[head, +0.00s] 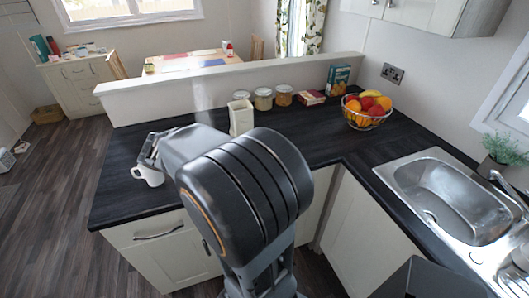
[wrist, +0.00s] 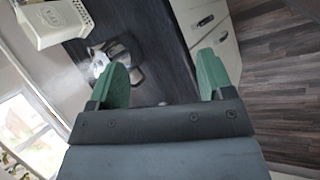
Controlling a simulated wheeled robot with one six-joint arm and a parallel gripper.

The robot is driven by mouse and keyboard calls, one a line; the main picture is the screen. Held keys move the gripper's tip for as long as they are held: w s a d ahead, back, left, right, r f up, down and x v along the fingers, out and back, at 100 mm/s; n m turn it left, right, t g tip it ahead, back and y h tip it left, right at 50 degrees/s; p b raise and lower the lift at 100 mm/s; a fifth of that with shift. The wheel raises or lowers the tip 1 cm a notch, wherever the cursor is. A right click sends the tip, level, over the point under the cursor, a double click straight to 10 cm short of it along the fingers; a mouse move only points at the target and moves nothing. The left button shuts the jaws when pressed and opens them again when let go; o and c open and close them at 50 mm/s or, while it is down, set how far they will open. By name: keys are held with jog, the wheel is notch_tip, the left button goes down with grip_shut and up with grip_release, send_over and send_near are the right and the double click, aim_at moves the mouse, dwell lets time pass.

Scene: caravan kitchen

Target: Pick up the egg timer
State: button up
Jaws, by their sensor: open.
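I cannot make out an egg timer for certain in either view. My gripper (head: 149,158) is over the left end of the dark worktop (head: 113,190) in the head view, close to a white mug (head: 152,176). In the wrist view my gripper's (wrist: 163,78) two green fingers stand wide apart with nothing held between them. A shiny silver vessel with a dark handle (wrist: 128,52) is beyond the left finger, which partly covers it. My arm hides part of the worktop in the head view.
A cream container (head: 241,116) stands by the low wall, beside several jars (head: 263,99). A wire fruit bowl (head: 367,110) and the sink (head: 440,190) are to the right. Drawer fronts (wrist: 205,22) show in the wrist view. The worktop's left end has bare room.

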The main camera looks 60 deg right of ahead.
jog(key=w+d+f+n+g+h, duration=0.1)
jog(key=d+f+n+h, duration=0.1)
jog(key=d, duration=0.4)
jog(key=w+d+f+n+g+h+b, duration=0.1)
jog(key=d+f+n+h, duration=0.1)
jog(key=d, duration=0.4)
jog(key=w+d+f+n+g+h, duration=0.1)
jog(key=d+f+n, duration=0.3)
jog(key=d, duration=0.3)
jog(key=shift+w+f+g+h+b, duration=0.1)
jog(key=shift+f+g+h+b, duration=0.25)
jog(key=shift+f, duration=0.35)
jog(key=shift+n+h, duration=0.25)
jog(key=shift+n, duration=0.25)
jog(key=x, duration=0.4)
jog(key=p+x, duration=0.1)
jog(key=x, duration=0.3)
jog(key=shift+w+d+f, duration=0.1)
jog(key=shift+w+f, duration=0.05)
jog(key=shift+w, duration=0.05)
jog(key=shift+p+x, duration=1.05)
jog(key=shift+x, duration=2.25)
jog(key=c, duration=1)
jog(key=shift+r, duration=0.35)
jog(key=shift+c, duration=0.2)
